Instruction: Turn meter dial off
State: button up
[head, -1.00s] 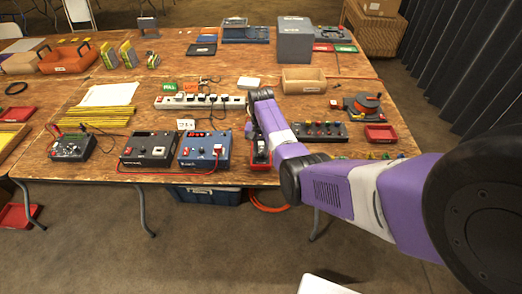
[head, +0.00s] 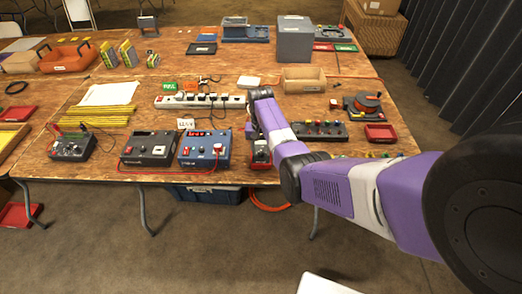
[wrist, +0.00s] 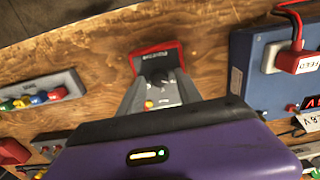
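A small meter with a red case (wrist: 152,50) and a dark dial (wrist: 158,76) lies near the front edge of the table. In the head view the red meter (head: 260,158) is mostly covered by my gripper and wrist. The lower part of the meter's face is partly hidden by my purple gripper body.
A blue power supply (head: 204,150) with a red lead stands close left of the meter, with a dark box (head: 149,149) beside it. A button panel (head: 320,131) is to the right. A power strip (head: 200,102) lies behind. Another dark box with leads (head: 73,147) is at far left.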

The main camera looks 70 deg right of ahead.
aim_at(261, 152)
dwell(0.3)
notch_tip(261, 152, up, 8)
jog(key=shift+f, duration=0.15)
dwell(0.3)
dwell(0.5)
